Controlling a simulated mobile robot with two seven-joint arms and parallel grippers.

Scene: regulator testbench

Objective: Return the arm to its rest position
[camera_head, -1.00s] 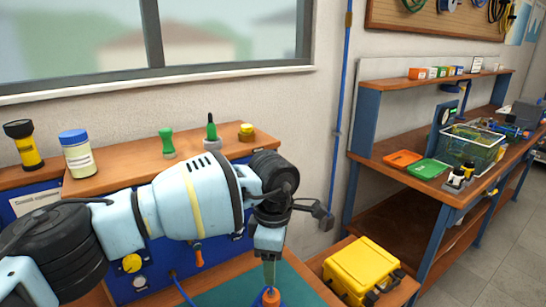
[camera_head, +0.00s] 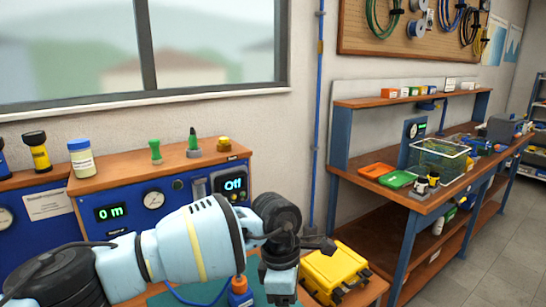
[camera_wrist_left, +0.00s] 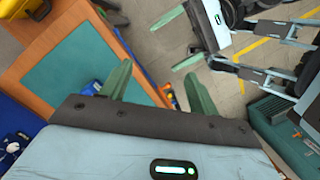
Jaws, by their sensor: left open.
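My left arm (camera_head: 195,240) reaches in from the lower left across the front of the blue test bench. Its gripper body (camera_head: 279,283) hangs at the bottom of the head view; its fingers are cut off there. In the left wrist view, the two green fingers of my left gripper (camera_wrist_left: 158,78) stand apart with nothing between them. My right gripper (camera_wrist_left: 178,40) shows at the top of that view, its green fingers apart and empty. A blue object with an orange top (camera_head: 239,287) is just left of the left gripper in the head view.
The blue bench panel (camera_head: 160,218) has a lit display, a gauge and an "Off" screen. A yellow case (camera_head: 336,268) is close right of the left gripper. A workbench (camera_head: 400,188) with trays stands further right. Open floor (camera_head: 490,270) lies at the lower right.

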